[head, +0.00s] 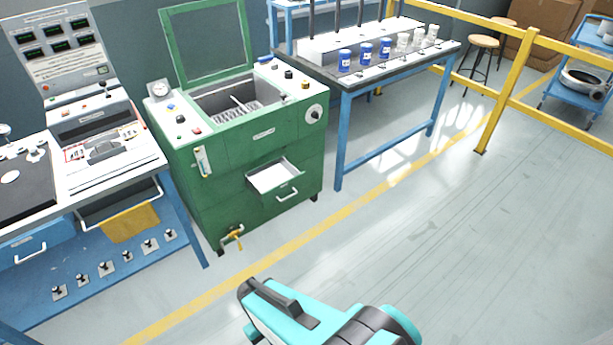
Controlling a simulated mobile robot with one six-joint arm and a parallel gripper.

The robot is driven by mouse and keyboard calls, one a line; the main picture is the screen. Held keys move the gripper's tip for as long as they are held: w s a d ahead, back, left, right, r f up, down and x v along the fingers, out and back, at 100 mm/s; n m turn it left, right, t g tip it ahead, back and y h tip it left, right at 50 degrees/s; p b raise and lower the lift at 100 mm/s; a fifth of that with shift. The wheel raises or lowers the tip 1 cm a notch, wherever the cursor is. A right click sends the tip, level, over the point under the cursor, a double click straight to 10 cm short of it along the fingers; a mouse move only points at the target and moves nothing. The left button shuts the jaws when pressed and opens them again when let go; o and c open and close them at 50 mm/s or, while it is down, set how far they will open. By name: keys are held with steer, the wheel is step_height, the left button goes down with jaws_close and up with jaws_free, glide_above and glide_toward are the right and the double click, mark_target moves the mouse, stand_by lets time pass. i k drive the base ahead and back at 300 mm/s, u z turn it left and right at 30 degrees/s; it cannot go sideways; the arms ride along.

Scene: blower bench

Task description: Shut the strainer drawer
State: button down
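The strainer drawer (283,196) is on the front of the green cabinet machine (225,197), low and to the right. It stands pulled out, with its pale inside showing and a light handle (288,195) on its green front. The machine's framed lid (207,42) is raised above an open basin. My arm's teal and black end shows at the bottom middle, apart from the drawer and nearer to me. Its fingertips cannot be made out, so I cannot tell whether my gripper is open or shut.
A yellow-handled valve (234,240) juts from the machine's lower front. A blue workbench (30,225) stands at left, a blue-legged table (340,140) with several cans at right. A yellow railing (500,100) runs beyond. The grey floor (440,240) before the drawer is clear.

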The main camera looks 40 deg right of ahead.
mark_target(271, 183)
steer(key=i, duration=0.85)
steer(key=u, duration=0.05)
